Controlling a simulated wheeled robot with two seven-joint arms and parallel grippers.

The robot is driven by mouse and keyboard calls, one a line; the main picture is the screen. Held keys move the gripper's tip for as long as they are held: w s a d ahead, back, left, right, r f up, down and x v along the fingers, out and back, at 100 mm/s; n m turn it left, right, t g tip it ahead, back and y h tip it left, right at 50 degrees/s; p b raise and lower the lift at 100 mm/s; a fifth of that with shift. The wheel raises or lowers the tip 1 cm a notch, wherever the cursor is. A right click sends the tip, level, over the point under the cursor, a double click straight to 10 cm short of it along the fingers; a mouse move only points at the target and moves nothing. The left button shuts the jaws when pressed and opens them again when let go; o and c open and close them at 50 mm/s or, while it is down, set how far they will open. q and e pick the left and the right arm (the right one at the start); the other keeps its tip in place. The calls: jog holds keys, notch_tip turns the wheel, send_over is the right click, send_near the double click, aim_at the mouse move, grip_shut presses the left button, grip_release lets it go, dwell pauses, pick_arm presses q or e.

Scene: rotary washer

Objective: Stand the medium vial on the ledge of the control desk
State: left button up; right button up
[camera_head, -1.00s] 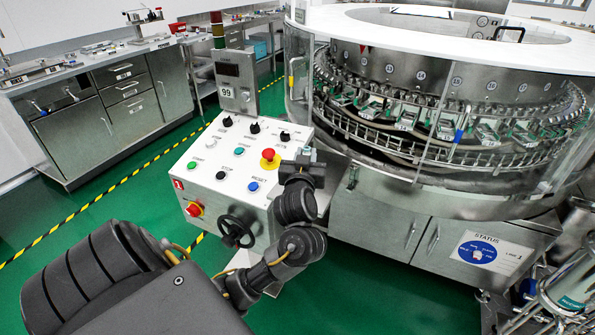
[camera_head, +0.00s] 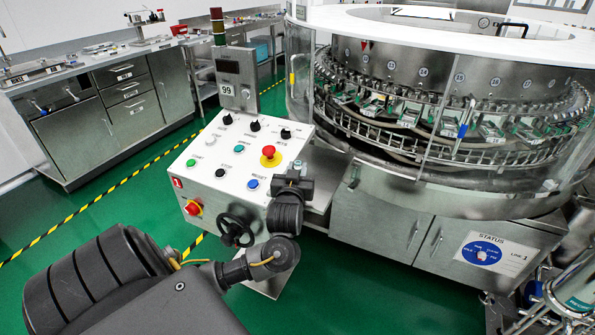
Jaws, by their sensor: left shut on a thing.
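The control desk (camera_head: 208,181) is a white sloped panel with buttons, left of centre. My left gripper (camera_head: 297,168) is at the desk's lower right edge, at the end of the arm from the lower left. It is shut on a small pale thing at its tip, likely the medium vial (camera_head: 298,163). The vial is tiny and mostly hidden by the gripper, so I cannot tell its tilt or whether it touches the desk. The ledge is not clearly made out. My right gripper is out of view.
A red emergency button (camera_head: 268,152) and a blue button (camera_head: 252,184) are close to the gripper. A black handwheel (camera_head: 237,231) sits on the desk front. The rotary washer (camera_head: 440,190) stands at right. Steel cabinets (camera_head: 110,120) are at left. Green floor lies open between.

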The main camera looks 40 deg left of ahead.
pick_arm(q)
jog(key=shift+f, duration=0.15)
jog(key=o, duration=1)
jog(key=shift+c, duration=0.2)
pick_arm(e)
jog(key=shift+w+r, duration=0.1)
pick_arm(q)
jog(key=shift+s+d, duration=0.2)
jog(key=p+v, duration=0.1)
jog(key=v, duration=1)
jog(key=shift+s, duration=0.2)
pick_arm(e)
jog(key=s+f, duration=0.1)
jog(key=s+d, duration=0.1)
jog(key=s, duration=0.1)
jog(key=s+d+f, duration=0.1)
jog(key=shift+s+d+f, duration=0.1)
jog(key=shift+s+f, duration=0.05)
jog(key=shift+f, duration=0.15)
pick_arm(q)
jog(key=shift+d+r+p, duration=0.1)
jog(key=shift+r+p, duration=0.1)
jog(key=shift+p, duration=0.1)
